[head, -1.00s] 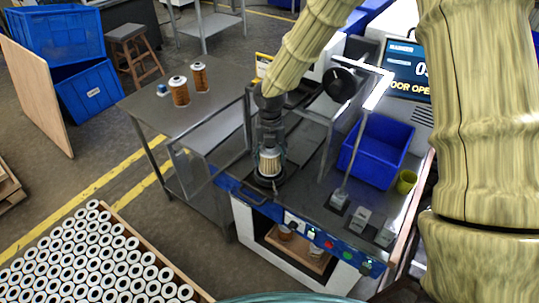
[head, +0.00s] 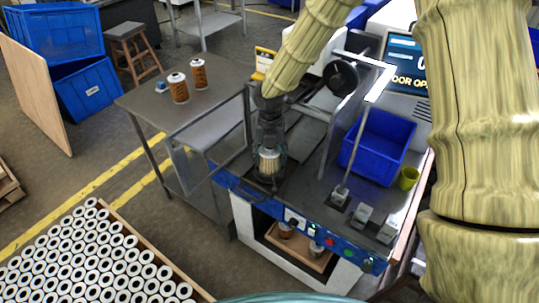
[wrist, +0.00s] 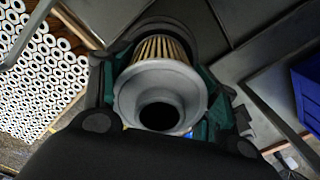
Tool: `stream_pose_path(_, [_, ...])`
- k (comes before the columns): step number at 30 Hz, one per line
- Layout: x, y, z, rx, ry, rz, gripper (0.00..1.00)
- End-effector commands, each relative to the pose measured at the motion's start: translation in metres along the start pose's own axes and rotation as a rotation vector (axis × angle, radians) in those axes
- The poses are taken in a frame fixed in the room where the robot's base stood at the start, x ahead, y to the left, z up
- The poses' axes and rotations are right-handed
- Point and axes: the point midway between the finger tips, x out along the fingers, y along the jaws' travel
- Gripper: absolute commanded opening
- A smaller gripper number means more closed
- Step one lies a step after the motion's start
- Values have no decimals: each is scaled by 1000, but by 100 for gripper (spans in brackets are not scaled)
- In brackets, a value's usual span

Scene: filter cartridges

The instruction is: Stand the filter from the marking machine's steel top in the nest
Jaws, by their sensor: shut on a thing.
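My gripper (head: 270,168) is shut on a filter (head: 269,160) with a pleated tan body and a pale grey end cap. In the wrist view the filter (wrist: 160,95) sits between the dark fingers, its round cap and dark centre hole facing the camera. In the head view the filter is upright over the front left of the marking machine's steel top (head: 312,185). A dark round shape, possibly the nest, lies around its lower end; the fingers hide most of it. I cannot tell whether the filter touches it.
Two orange filters (head: 179,88) stand on a steel table (head: 150,105). A crate of white-ended filters (head: 95,255) is at lower left.

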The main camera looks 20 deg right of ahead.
Motion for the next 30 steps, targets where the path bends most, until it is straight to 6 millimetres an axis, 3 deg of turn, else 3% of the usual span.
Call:
stream_pose_path(15, [8, 0, 0, 0, 0, 0, 35])
stream_pose_path(16, [8, 0, 0, 0, 0, 0, 62])
stream_pose_path(20, [8, 0, 0, 0, 0, 0, 86])
stream_pose_path(30, [7, 0, 0, 0, 0, 0, 86])
